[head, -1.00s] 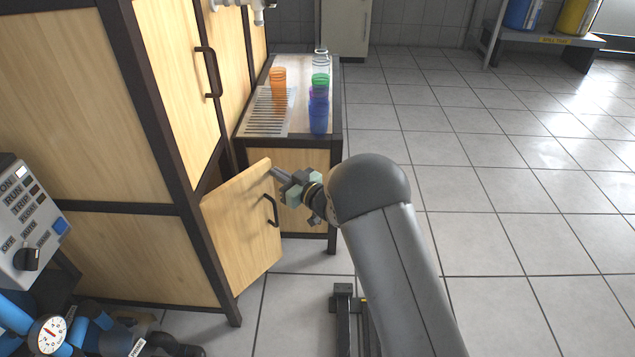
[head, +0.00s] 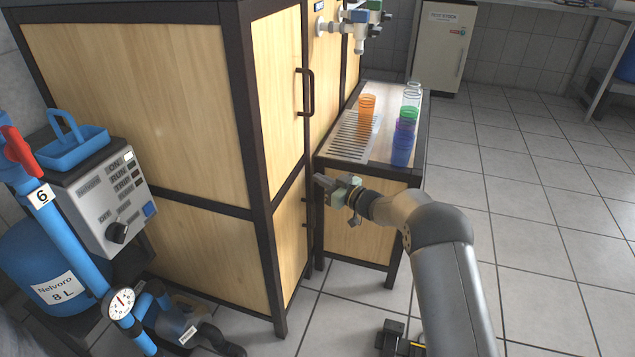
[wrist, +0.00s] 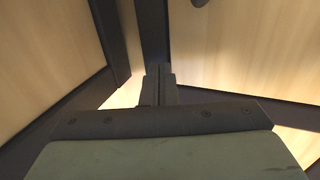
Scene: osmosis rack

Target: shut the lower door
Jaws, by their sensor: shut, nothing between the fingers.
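The lower door (head: 290,246) is a pale wooden panel low on the cabinet's right face. In the head view it lies about flush with the dark frame, with no clear gap, though it is seen at a steep angle. Its dark handle (head: 307,225) shows at its right edge. My gripper (head: 318,182) is shut and empty at the upper right edge of the door, by the frame post. I cannot tell whether it touches. In the wrist view my gripper's fingers (wrist: 159,88) are together in front of a dark post, between pale panels.
The upper door (head: 280,90) appears closed, its handle (head: 308,92) protruding. A side table (head: 420,150) with an orange cup (head: 366,107) and several coloured cups stands right of the cabinet. A control box (head: 100,200) and blue pipework are at left. The floor at right is clear.

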